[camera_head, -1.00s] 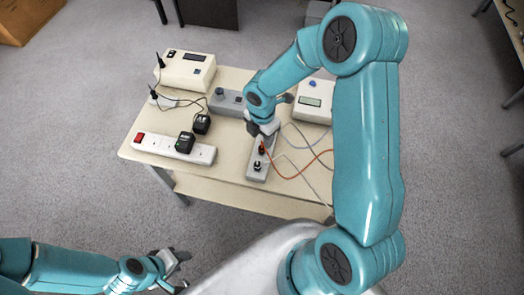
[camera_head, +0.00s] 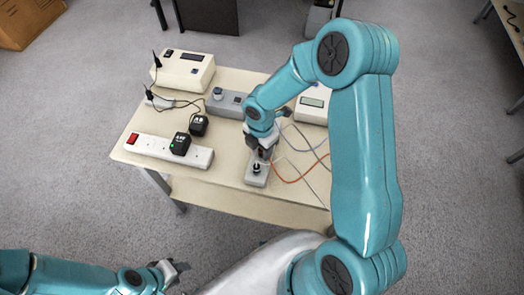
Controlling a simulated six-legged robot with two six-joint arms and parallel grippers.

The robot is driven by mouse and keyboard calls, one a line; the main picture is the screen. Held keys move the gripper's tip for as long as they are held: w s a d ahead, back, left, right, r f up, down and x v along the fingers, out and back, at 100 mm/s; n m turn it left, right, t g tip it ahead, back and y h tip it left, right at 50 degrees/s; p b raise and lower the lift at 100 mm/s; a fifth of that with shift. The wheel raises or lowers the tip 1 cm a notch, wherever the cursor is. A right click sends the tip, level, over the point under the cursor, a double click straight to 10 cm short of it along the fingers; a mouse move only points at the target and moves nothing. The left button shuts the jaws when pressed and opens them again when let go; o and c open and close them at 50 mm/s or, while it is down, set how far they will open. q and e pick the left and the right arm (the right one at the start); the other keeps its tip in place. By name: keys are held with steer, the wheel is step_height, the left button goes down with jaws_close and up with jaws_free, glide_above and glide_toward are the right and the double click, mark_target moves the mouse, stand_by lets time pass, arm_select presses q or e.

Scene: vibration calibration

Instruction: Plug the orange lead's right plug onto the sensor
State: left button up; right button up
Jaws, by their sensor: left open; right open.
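The orange lead (camera_head: 288,180) curves over the right part of the table, to the right of a grey block (camera_head: 256,181). One end runs in under my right gripper (camera_head: 262,152). A dark plug-like piece (camera_head: 257,168) stands on the block's front part. My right gripper is open, pointing down over the block's rear part. It hides the lead's end there, and I cannot tell whether its fingers touch a plug. I cannot make out which thing is the sensor. My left gripper (camera_head: 177,271) is open and empty, in front of the table at the bottom.
A white power strip (camera_head: 150,145) with a black adapter (camera_head: 180,144) lies at the table's (camera_head: 240,200) front left. A cream instrument (camera_head: 184,70), a grey box (camera_head: 229,102) and a white meter (camera_head: 312,103) stand behind. My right arm covers the table's right side.

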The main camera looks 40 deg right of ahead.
steer(key=shift+s+r, duration=0.1)
steer(key=shift+s, duration=0.05)
steer(key=shift+c, duration=0.9)
jaws_close()
steer(key=shift+r, duration=0.25)
steer(key=shift+r+p, duration=1.75)
steer(key=shift+r, duration=0.05)
steer(key=shift+f, duration=0.1)
